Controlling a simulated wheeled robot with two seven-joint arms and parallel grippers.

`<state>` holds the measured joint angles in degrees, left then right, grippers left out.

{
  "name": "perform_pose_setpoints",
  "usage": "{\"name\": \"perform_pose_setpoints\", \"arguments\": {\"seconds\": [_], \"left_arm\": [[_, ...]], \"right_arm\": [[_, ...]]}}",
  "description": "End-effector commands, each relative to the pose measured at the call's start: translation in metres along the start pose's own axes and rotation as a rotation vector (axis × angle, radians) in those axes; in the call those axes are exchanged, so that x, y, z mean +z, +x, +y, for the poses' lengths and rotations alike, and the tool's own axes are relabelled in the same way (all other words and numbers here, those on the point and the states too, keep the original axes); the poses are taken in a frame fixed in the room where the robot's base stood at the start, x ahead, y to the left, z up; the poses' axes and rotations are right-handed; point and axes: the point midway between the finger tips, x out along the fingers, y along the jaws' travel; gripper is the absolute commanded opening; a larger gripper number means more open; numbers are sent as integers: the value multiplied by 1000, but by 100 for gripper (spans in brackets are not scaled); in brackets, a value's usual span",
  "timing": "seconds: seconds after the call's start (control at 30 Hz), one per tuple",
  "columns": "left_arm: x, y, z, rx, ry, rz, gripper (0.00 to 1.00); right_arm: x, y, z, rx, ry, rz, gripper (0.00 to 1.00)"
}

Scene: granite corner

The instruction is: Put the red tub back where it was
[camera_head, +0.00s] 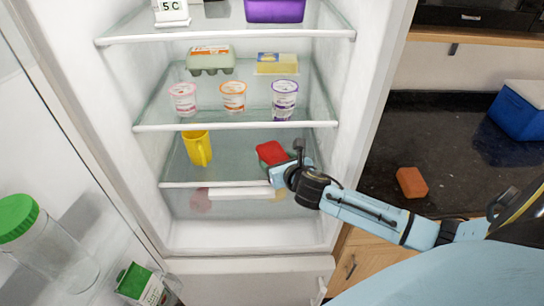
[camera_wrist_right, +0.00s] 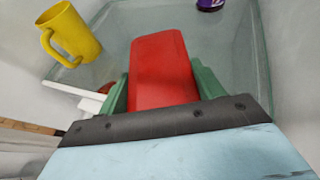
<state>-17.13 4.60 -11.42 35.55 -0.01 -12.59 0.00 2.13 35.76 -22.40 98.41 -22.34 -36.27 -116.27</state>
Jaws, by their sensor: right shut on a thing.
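The red tub (camera_head: 271,152) is inside the open fridge, at the right of the lower glass shelf (camera_head: 228,172). My right gripper (camera_head: 284,165) reaches in from the right and is shut on it. In the right wrist view the red tub (camera_wrist_right: 163,70) lies between the green fingers of my right gripper (camera_wrist_right: 160,88). Whether the tub's underside touches the shelf I cannot tell. My left gripper is not in view.
A yellow mug (camera_head: 197,148) stands left on the same shelf. Yogurt cups (camera_head: 233,96), an egg carton (camera_head: 210,60) and a butter pack (camera_head: 278,63) fill the shelf above. The fridge's right wall is close to my right arm. The shelf middle is clear.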

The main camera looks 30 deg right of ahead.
Motion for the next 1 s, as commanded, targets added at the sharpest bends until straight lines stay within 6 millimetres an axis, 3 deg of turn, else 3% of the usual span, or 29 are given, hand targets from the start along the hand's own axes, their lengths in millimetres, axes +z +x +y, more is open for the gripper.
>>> {"name": "perform_pose_setpoints", "arguments": {"seconds": [0.23,0.37,0.73,0.77,0.9,1.0], "left_arm": [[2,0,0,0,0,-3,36],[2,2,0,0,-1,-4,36],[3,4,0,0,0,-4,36],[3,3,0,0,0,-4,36],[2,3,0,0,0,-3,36],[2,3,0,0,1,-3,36]], "right_arm": [[18,36,1,1,3,-6,35],[2,40,1,1,2,-1,35],[0,41,0,1,0,-3,35],[-1,41,0,1,0,-1,69],[-1,41,0,1,0,-1,87],[-1,41,0,1,0,-1,88]]}}
